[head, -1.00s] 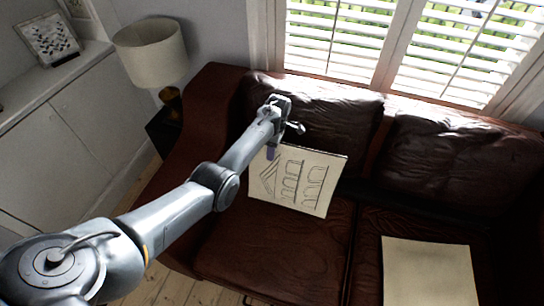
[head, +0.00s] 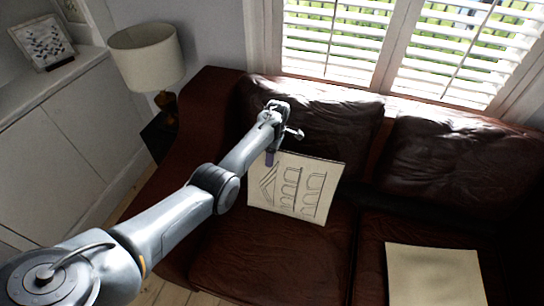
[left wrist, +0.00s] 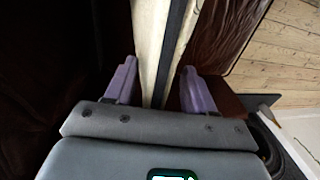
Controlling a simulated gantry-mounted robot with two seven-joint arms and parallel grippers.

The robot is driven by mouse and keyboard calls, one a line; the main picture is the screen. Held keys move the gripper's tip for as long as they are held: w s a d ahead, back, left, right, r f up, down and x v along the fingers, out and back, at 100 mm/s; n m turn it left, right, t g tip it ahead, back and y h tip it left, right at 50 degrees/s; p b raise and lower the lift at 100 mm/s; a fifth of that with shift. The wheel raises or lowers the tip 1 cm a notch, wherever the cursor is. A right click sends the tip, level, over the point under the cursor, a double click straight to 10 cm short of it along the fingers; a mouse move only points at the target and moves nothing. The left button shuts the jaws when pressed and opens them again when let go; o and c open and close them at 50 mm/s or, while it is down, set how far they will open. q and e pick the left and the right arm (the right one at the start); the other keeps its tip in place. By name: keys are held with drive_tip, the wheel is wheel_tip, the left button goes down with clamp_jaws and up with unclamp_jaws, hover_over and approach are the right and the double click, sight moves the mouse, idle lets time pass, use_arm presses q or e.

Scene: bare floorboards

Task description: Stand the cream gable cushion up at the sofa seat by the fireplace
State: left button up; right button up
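The cream gable cushion (head: 290,190), printed with a gabled building front in dark lines, is on the left seat of the brown leather sofa. It leans back at a tilt, its lower edge near or on the seat. My left gripper (head: 271,157) is at its upper left corner. In the left wrist view the edge of the cushion (left wrist: 148,45) fills the space between the two purple fingers of my left gripper (left wrist: 158,88), which look shut on it. My right gripper is not in view. The fireplace is not in view.
A plain cream cushion (head: 435,275) lies on the right seat. Brown back cushions (head: 315,110) stand behind, under the shuttered window (head: 390,45). A lamp (head: 146,55) stands beyond the sofa's left arm (head: 195,130). The front of the left seat (head: 275,255) is clear.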

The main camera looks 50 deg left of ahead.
use_arm(q)
drive_tip(key=o, duration=0.3)
